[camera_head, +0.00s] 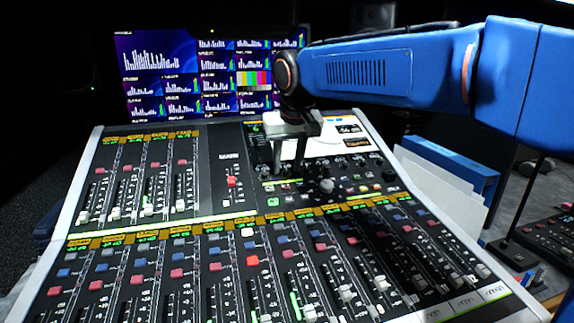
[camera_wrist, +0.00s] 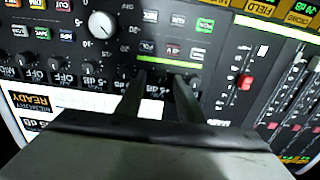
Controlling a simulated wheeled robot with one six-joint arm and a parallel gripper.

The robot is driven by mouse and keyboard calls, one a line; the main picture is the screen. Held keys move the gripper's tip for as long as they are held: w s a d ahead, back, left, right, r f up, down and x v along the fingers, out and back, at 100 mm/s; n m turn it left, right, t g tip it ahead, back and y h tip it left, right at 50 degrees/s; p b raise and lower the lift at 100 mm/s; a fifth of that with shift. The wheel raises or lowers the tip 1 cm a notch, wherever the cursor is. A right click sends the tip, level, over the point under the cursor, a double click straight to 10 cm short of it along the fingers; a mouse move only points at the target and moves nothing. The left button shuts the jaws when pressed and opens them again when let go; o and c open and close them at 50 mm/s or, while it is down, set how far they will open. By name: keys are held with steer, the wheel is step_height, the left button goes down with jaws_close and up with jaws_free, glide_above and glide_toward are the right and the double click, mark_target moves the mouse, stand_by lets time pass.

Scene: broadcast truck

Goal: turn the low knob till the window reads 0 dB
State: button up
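Small windows with dB readings (camera_wrist: 95,107) lie along this row, partly behind the fingers, and others read OFF (camera_wrist: 60,97). I cannot tell which knob is the low one, as the labels are small, upside down and partly covered. I cannot tell whether the fingers touch a knob.
A larger pale knob (camera_wrist: 102,25) stands close by; it also shows in the head view (camera_head: 326,185). A red-capped fader (camera_wrist: 245,82) is to the right in the wrist view. Rows of faders (camera_head: 180,205) fill the desk. A monitor (camera_head: 205,75) stands behind, a blue binder (camera_head: 452,165) at right.

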steer(key=shift+w+f, duration=0.15)
steer(key=shift+f, duration=0.2)
jaws_close()
steer(key=shift+a+n, duration=0.1)
steer(key=shift+n, duration=2.8)
jaws_free()
